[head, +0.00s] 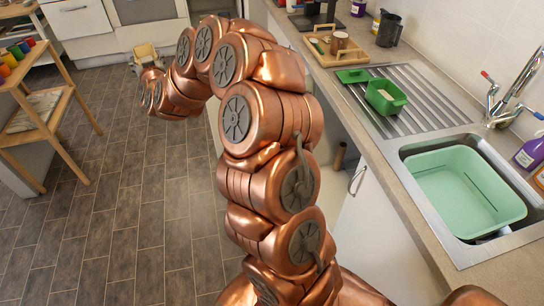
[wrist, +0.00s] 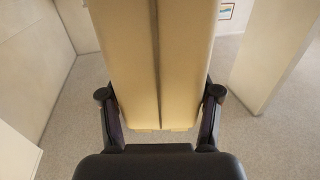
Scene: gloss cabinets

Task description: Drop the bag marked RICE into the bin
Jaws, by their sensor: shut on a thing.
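In the wrist view my gripper (wrist: 160,93) is shut on a tan, boxy package (wrist: 135,50) with a seam down its middle. One finger presses each side, near its lower end. No lettering shows on the face I see, so I cannot read RICE. In the head view my arm reaches to the upper left and its links hide the gripper. A small pale tan thing (head: 146,55) shows just beyond the arm's end; I cannot tell whether it is the package. I cannot make out a bin in either view.
A counter at right holds a sink with a mint-green tub (head: 465,188), a drainer with a green container (head: 385,96) and a wooden tray (head: 336,50). A wooden shelf stand (head: 40,128) is at left. Dark tiled floor (head: 120,215) between is clear.

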